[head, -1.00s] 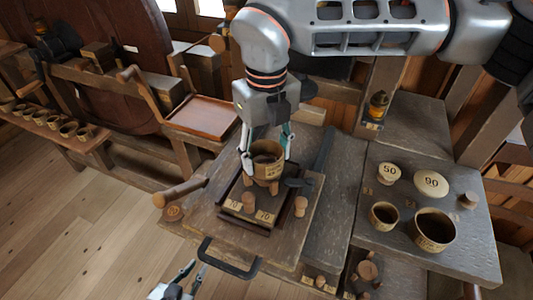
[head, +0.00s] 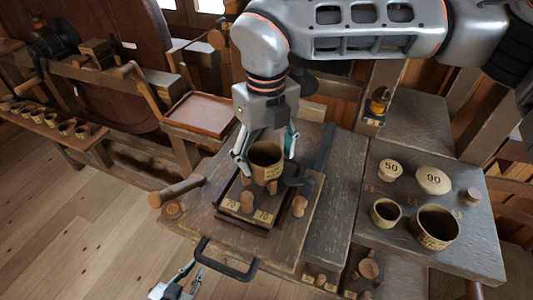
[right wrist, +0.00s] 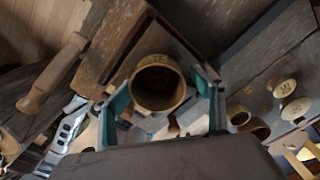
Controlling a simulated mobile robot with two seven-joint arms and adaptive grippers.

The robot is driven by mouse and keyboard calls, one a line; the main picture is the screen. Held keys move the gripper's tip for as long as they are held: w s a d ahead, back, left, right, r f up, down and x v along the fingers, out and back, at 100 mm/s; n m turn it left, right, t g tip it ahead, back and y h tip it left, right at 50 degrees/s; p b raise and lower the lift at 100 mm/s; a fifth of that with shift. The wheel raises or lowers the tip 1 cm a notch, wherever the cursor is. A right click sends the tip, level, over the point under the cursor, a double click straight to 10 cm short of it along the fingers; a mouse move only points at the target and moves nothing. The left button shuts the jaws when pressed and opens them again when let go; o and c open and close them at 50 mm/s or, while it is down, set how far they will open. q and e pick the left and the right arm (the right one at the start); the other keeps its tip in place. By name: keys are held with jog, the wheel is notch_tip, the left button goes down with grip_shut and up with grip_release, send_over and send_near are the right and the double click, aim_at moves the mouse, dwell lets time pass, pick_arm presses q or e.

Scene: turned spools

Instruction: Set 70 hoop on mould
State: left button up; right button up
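The 70 hoop (head: 272,171) is a brown, hollow ring with a dark inside and pale number marking. It stands upright over the dark framed tray (head: 235,221) on the wooden bench. In the right wrist view the hoop (right wrist: 158,84) is between the fingers. My right gripper (head: 266,157) is around it from above, with fingers spread and a gap showing at the right finger. The tray carries 70 labels (head: 263,216) and short wooden pegs (head: 247,202). I cannot tell a mould under the hoop or what the hoop rests on. My left gripper (head: 191,275) is open and empty, low at the front.
On the right table stand a 50 spool (head: 390,169), a 90 spool (head: 433,180), a small cup-like ring (head: 386,213) and a larger one (head: 435,229). A wooden handle (head: 178,190) and a black bar handle (head: 226,263) edge the bench. A tray (head: 200,114) lies behind, empty.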

jog(key=shift+r, duration=0.15)
jog(key=shift+r+p, duration=0.2)
jog(key=shift+p, duration=0.1)
notch_tip(320, 180, up, 13)
jog(key=shift+f+b, duration=0.2)
jog(key=shift+b, duration=0.15)
dwell(0.5)
